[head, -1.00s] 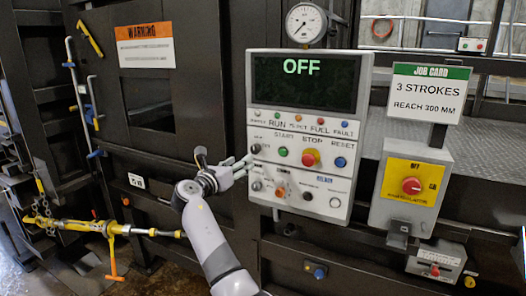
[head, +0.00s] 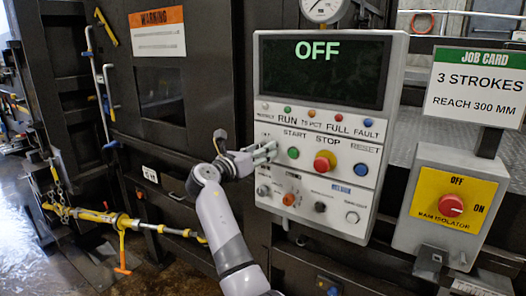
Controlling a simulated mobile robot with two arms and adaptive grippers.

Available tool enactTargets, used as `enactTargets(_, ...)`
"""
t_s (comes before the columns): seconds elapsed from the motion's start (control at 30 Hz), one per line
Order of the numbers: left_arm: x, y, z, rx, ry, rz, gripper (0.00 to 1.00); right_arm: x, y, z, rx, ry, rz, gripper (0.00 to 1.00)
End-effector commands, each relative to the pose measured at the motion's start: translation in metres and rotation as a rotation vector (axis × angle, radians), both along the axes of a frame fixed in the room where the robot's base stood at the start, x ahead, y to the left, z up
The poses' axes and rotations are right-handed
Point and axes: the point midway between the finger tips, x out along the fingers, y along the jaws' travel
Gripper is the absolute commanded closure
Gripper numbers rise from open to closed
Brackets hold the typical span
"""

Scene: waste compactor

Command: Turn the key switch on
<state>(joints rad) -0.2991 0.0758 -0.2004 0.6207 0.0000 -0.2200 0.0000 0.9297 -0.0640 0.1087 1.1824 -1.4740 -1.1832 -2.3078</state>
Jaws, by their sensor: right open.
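The control panel (head: 262,110) has a dark screen (head: 318,70) that reads OFF. My right gripper (head: 273,150) is open at the panel's left edge, its fingers pointing right, left of the green START button (head: 293,153). Its fingers cover the spot left of START where a small dark switch showed earlier; that switch, possibly the key switch, is now hidden. I cannot tell whether the fingers touch it or are around it. My left gripper is not in view.
A red STOP button (head: 323,162) and a blue RESET button (head: 361,169) are right of START. Smaller knobs line the row below. A yellow isolator box (head: 452,200) with a red knob stands at right, under a job card (head: 476,86). A pressure gauge (head: 322,8) is above.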

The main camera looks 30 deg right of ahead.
Motion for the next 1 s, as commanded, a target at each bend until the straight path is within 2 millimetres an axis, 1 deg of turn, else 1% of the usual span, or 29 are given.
enactTargets(0.13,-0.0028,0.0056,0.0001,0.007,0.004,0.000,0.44,0.0000,0.0000,0.0003,0.000,0.000,0.000,0.52)
enactTargets(0.17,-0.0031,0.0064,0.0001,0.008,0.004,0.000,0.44,0.0000,0.0000,0.0003,0.000,0.000,0.000,0.54)
enactTargets(0.47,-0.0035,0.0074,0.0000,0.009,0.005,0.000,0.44,0.0001,-0.0001,0.0001,0.000,0.000,0.000,0.74)
enactTargets(0.83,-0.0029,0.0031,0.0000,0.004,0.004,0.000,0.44,0.0001,0.0000,0.0001,0.000,0.000,0.000,0.98)
enactTargets(0.87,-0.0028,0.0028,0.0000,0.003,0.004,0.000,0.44,0.0001,0.0000,0.0001,0.000,0.000,0.000,1.00)
enactTargets(1.0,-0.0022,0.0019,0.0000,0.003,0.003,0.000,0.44,0.0002,0.0001,0.0001,0.001,-0.004,0.000,1.00)
